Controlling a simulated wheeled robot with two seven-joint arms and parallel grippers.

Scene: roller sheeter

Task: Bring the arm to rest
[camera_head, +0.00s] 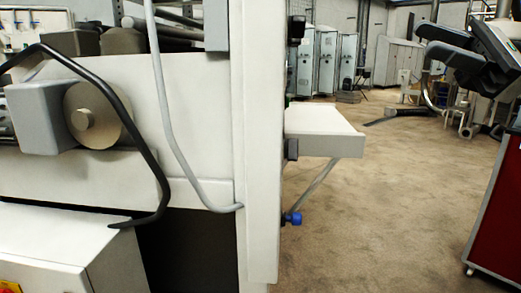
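My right gripper (424,40) comes in at the upper right edge, with dark fingers pointing left. It is in free air, well to the right of the roller sheeter (200,90), and touches nothing that I can see. Two dark finger blocks show one above the other, but the gap between them is unclear. I see nothing held in it. My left gripper and arm are not in view.
The sheeter fills the left side, with a black bent bar (150,165) and a side shelf (325,130) jutting right. A red panel (500,215) stands at the right edge. Bare floor (390,220) lies between them. Grey cabinets (330,60) stand far back.

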